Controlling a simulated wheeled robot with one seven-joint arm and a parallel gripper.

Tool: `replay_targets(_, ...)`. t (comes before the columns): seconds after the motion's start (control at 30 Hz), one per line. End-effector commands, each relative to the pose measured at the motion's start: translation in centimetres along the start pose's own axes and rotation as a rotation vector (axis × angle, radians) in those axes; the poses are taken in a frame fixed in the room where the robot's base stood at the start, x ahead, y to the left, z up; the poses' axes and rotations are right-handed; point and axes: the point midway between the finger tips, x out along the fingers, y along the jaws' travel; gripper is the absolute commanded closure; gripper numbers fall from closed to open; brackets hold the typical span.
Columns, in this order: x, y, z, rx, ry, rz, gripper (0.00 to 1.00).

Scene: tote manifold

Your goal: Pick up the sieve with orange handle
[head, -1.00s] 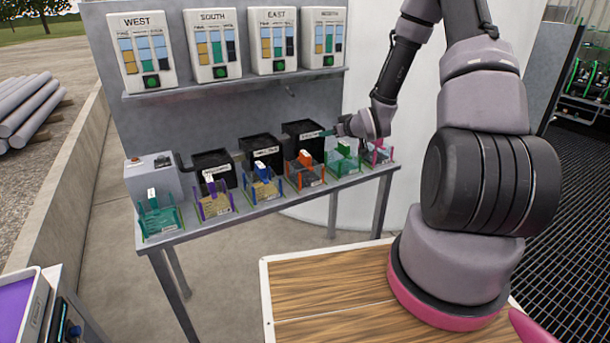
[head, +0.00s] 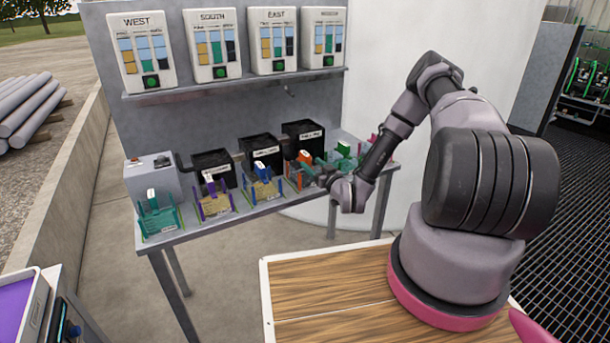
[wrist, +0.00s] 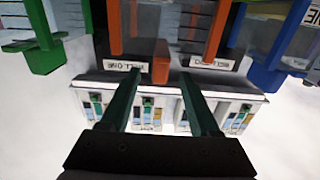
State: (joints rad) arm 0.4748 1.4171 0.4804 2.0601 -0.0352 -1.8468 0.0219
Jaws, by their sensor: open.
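The sieve with orange handle (head: 304,157) stands in its row on the grey table, partly hidden behind my gripper (head: 306,164). My gripper is open, its two green fingers reaching toward this sieve. In the wrist view the orange handle's end (wrist: 160,71) shows between the fingertips of my gripper (wrist: 158,82). I cannot tell whether the handle is within the fingers' reach, and no contact is visible.
A blue-handled sieve (head: 261,170) stands left of it and a green-handled one (head: 344,149) right, both close by. Purple (head: 211,183) and teal (head: 152,195) ones stand further left. Black bins (head: 303,136) line the back, below a shelf (head: 235,83) of labelled panels.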

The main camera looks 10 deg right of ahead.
Motion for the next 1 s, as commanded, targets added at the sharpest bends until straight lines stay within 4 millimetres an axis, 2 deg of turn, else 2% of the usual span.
replay_targets(0.17, 1.3, -0.1, -0.1, 0.000, 0.001, -0.001, 0.38)
replay_targets(0.4, 4.9, -0.1, -0.4, -0.001, 0.002, -0.002, 0.38)
replay_targets(0.5, 5.7, -0.1, -0.3, 0.001, 0.000, 0.000, 0.38)
replay_targets(0.77, 6.0, 0.0, -0.3, 0.001, -0.001, 0.000, 0.38)
replay_targets(0.9, 6.0, 0.0, -0.3, 0.001, -0.001, 0.000, 0.91)
replay_targets(0.93, 6.0, 0.0, -0.3, 0.001, -0.001, 0.000, 1.00)
replay_targets(1.0, 6.0, 0.0, -0.3, 0.001, -0.001, 0.000, 1.00)
